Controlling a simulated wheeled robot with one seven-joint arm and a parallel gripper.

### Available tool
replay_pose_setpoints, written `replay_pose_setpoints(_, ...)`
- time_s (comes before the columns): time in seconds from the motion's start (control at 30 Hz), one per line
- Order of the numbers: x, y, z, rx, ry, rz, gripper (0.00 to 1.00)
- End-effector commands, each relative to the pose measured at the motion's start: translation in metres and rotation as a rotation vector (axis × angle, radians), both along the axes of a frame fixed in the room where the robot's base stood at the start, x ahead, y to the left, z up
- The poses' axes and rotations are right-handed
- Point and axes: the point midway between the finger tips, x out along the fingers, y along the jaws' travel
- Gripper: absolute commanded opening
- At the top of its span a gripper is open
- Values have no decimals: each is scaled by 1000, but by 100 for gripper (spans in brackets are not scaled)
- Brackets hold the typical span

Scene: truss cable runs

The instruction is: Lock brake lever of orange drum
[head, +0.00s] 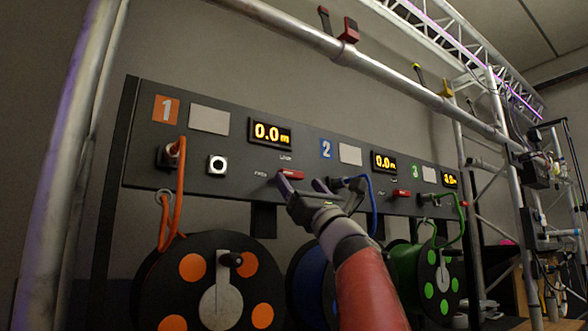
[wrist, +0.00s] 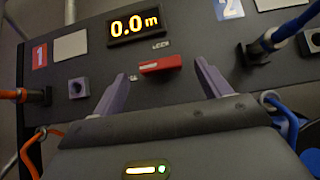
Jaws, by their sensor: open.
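The orange drum (head: 193,267) is a black reel with orange discs, below panel section 1. Its brake lever looks to be the red bar (head: 291,174) under the first 0.0 m display, lying roughly level. It also shows in the wrist view (wrist: 160,65). A lock label (head: 286,157) is above the bar and a free label (head: 261,175) to its left. My gripper (head: 302,185) is open in front of the panel, its purple fingers on either side of the red bar in the wrist view (wrist: 161,72). I see no contact.
The black panel (head: 140,140) also carries a white-ringed button (head: 217,165), an orange cable (head: 179,195) and a blue cable (head: 371,205). The green drum (head: 425,268) is to the right. A truss pole (head: 75,150) stands at the left.

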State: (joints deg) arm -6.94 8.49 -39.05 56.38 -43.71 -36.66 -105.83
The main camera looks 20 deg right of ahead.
Motion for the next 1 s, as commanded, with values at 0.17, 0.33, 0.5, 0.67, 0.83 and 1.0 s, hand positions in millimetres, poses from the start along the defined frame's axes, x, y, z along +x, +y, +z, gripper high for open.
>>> replay_pose_setpoints(0.17, 17, 3, 20, -1, 1, -1, 76)
replay_pose_setpoints(0.33, 22, 4, 23, 1, 0, 1, 76)
replay_pose_setpoints(0.5, 22, 4, 22, 1, 0, 1, 76)
replay_pose_setpoints(0.67, 22, 4, 22, 1, 0, 1, 63)
replay_pose_setpoints(0.83, 22, 4, 22, 0, 0, 0, 41)
replay_pose_setpoints(1.0, 22, 4, 22, 2, 0, 1, 32)
